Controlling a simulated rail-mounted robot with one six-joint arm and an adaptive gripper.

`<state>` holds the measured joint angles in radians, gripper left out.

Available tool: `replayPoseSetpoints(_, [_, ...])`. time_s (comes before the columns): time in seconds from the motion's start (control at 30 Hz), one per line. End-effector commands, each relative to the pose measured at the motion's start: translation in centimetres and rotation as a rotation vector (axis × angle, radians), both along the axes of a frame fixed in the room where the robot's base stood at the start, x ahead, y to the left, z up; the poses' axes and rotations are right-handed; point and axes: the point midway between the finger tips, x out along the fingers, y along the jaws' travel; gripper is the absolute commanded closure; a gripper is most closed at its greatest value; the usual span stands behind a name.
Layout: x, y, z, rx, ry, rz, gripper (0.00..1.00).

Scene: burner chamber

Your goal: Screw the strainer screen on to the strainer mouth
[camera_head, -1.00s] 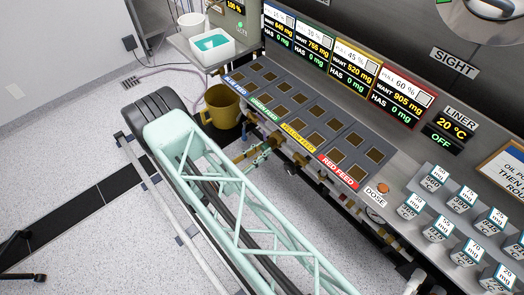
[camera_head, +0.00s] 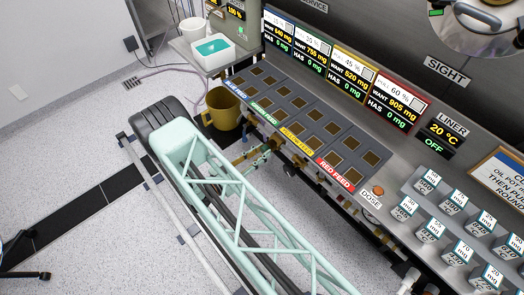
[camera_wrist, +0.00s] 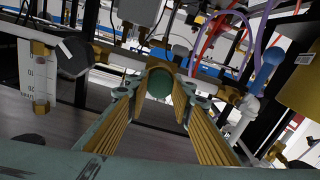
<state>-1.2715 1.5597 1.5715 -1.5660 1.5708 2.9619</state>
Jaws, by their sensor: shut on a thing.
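In the wrist view my gripper (camera_wrist: 159,92) has its two ribbed, brass-padded fingers on either side of a round piece with a dark green face and a brass rim (camera_wrist: 159,80), which seems to be the strainer screen. The fingers are shut on it near their tips. Pipework lies just beyond the piece. I cannot tell whether it touches the strainer mouth, which I cannot make out. In the head view my pale green truss arm covers the low front area, and brass pipework (camera_head: 250,155) shows beside it below the panel.
A mustard mug (camera_head: 222,108) stands at the panel's left end. A white tub (camera_head: 212,50) is behind it. A panel with dark square pads (camera_head: 300,122) and several labelled blocks (camera_head: 430,205) lie to the right. In the wrist view a scaled tube (camera_wrist: 40,78) hangs at left.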

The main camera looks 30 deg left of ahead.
Motion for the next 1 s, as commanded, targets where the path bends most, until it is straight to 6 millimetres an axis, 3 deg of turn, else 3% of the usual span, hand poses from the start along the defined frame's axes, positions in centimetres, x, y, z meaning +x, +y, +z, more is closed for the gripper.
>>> replayPoseSetpoints(0.13, [0.26, 0.31, 0.06, 0.005, -0.002, 0.004, 0.97])
replayPoseSetpoints(0.17, [0.24, 0.33, 0.07, 0.004, -0.003, 0.005, 0.76])
replayPoseSetpoints(0.3, [0.20, 0.29, 0.05, 0.004, -0.001, 0.004, 0.63])
replayPoseSetpoints(0.53, [0.14, 0.20, 0.01, 0.002, -0.001, 0.003, 0.62])
replayPoseSetpoints(0.63, [0.12, 0.19, 0.00, 0.002, -0.001, 0.003, 0.54])
replayPoseSetpoints(1.0, [-0.06, 0.22, -0.01, 0.002, -0.001, 0.003, 0.54])
